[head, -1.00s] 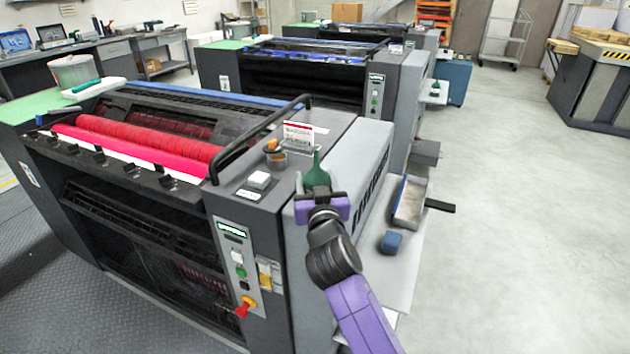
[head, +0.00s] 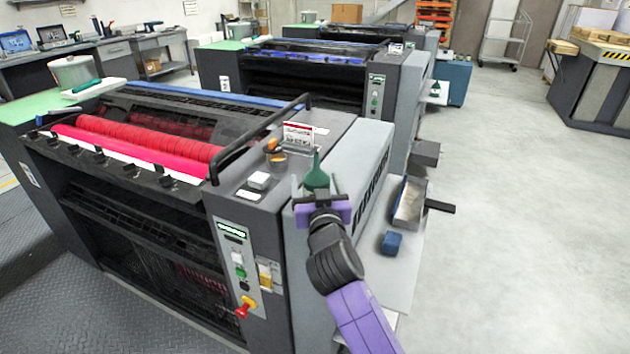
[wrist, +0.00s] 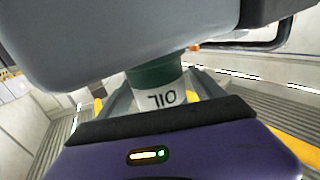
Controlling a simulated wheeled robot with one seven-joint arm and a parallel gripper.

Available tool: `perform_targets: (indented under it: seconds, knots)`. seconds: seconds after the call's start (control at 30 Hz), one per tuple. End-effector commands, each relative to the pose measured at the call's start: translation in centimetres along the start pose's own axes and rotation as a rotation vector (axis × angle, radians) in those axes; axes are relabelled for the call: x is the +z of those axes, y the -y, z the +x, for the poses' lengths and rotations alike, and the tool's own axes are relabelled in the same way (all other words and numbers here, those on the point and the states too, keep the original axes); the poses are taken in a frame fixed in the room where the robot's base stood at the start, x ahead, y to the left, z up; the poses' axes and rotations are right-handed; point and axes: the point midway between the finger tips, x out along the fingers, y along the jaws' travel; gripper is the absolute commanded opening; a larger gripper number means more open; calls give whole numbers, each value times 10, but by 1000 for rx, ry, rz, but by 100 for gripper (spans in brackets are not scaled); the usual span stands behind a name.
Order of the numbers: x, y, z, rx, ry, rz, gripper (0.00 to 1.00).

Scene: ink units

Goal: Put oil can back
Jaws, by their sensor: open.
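The oil can (head: 317,178) is dark green with a thin pointed spout. In the head view it is upright at the right end of the near press, just beyond my gripper (head: 316,189). My gripper is open, with one finger on each side of the can. In the wrist view, the can's green body (wrist: 155,74) and white label reading OIL (wrist: 168,98), upside down, show between the fingers. The can's base is mostly hidden in the head view, so I cannot tell exactly what it rests on.
The near press (head: 235,185) has a black rail, a small sign (head: 298,134) and an orange-topped jar (head: 275,150) close by. A tray (head: 409,203) and blue block (head: 392,243) lie on the right ledge.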

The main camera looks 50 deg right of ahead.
Motion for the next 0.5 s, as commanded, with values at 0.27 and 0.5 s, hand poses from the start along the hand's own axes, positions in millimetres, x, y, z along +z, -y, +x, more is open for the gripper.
perform_targets:
  seconds: [0.27, 0.5]
  knots:
    - [4, 0, -58, -2, 1, -1, 77]
    - [3, 0, -97, -1, 0, 0, 77]
